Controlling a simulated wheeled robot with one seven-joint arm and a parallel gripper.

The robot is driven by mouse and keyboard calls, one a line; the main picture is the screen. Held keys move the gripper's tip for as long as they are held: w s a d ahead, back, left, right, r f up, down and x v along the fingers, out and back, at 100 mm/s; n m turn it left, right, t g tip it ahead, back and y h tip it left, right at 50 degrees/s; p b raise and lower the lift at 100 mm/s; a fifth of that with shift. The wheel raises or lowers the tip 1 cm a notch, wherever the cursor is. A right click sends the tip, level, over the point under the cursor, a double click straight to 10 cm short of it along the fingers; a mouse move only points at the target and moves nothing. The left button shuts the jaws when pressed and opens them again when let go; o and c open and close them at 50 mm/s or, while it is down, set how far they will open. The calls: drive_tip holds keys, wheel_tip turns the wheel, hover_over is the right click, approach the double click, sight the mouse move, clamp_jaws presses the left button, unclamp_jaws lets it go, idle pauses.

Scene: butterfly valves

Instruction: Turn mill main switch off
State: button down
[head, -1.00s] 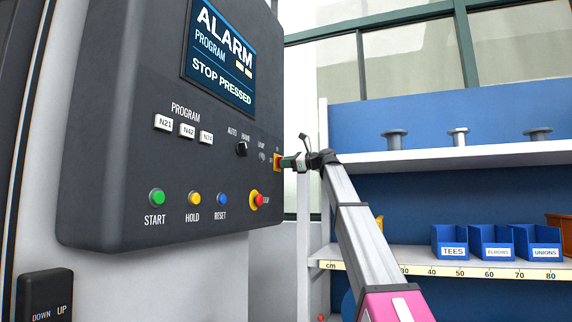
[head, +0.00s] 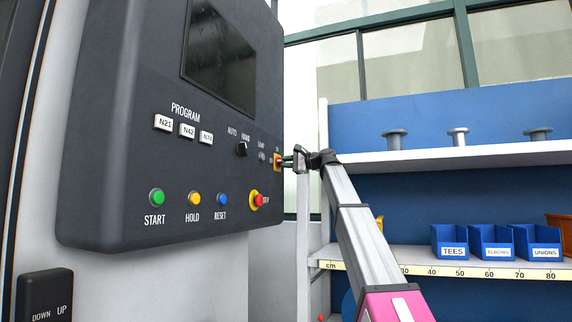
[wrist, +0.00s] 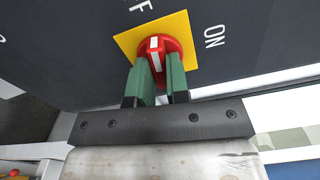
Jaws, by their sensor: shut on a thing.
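The main switch (wrist: 156,48) is a red rotary knob with a white mark on a yellow square plate (wrist: 126,41). In the wrist view the white mark lies roughly toward the "F" lettering, apart from "ON". My gripper (wrist: 162,76) has its green fingers shut on the knob, one on each side. In the head view the yellow plate (head: 276,162) sits at the right edge of the mill's control panel, and my gripper (head: 288,161) reaches it from the right. The panel's screen (head: 218,62) is dark.
The dark control panel (head: 120,120) carries a green start button (head: 156,197), a yellow hold button (head: 194,199), a blue reset button (head: 221,199) and a red stop button (head: 257,200). Shelves with blue bins (head: 491,243) stand at right, behind my arm.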

drive_tip(key=shift+n, duration=0.8)
drive_tip(key=shift+s, duration=0.1)
drive_tip(key=c, duration=1.1)
unclamp_jaws()
drive_tip(key=shift+d, duration=0.1)
drive_tip(key=v, duration=1)
drive_tip(key=shift+d, duration=0.3)
drive_tip(key=shift+s, duration=0.1)
